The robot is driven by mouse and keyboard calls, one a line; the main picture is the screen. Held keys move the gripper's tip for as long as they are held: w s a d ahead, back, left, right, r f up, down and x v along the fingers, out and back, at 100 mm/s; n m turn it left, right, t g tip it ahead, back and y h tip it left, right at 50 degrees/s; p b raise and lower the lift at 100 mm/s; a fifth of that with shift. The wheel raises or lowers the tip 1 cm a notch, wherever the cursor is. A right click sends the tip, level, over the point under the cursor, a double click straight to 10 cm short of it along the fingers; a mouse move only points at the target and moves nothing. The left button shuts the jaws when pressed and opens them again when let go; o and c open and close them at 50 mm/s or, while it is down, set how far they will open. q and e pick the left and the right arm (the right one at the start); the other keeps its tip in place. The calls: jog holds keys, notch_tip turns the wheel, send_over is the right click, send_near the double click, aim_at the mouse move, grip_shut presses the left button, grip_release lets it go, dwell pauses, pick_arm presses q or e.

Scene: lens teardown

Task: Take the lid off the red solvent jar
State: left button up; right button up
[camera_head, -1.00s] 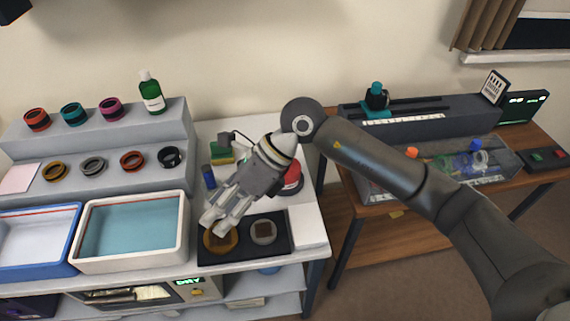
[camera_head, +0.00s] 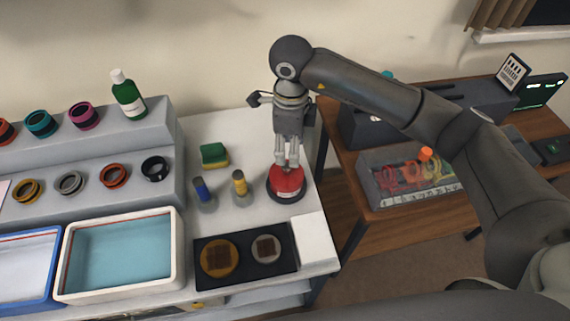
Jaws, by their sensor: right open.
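The gripper hides the upper back of the jar, and the seam of the lid is not clear. My left gripper is out of view.
A yellow-topped bottle (camera_head: 240,187) and a blue-topped bottle (camera_head: 203,192) stand left of the jar. A sponge (camera_head: 214,155) lies behind them. A black tray (camera_head: 203,281) with two round parts and a white pad (camera_head: 314,240) are in front. A basin (camera_head: 120,255) is at left.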

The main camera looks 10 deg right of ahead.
aim_at(286, 165)
jog(key=shift+s+f, duration=0.2)
jog(key=shift+f, duration=1.05)
jog(key=shift+w+a+f+p, duration=0.1)
jog(key=shift+w+f+p, duration=0.1)
jog(key=shift+f+p, duration=0.25)
jog(key=f+p, duration=0.1)
jog(key=f, duration=0.2)
jog(key=shift+w+a+f+p, duration=0.15)
jog(key=shift+w+a+p, duration=0.05)
jog(key=shift+w+p, duration=0.15)
jog(key=shift+f, duration=0.55)
jog(key=c, duration=0.4)
grip_shut()
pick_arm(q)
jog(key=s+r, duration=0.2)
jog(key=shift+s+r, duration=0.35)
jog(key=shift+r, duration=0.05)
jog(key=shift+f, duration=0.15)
pick_arm(e)
jog(key=shift+w+r, duration=0.1)
jog(key=shift+r, duration=0.1)
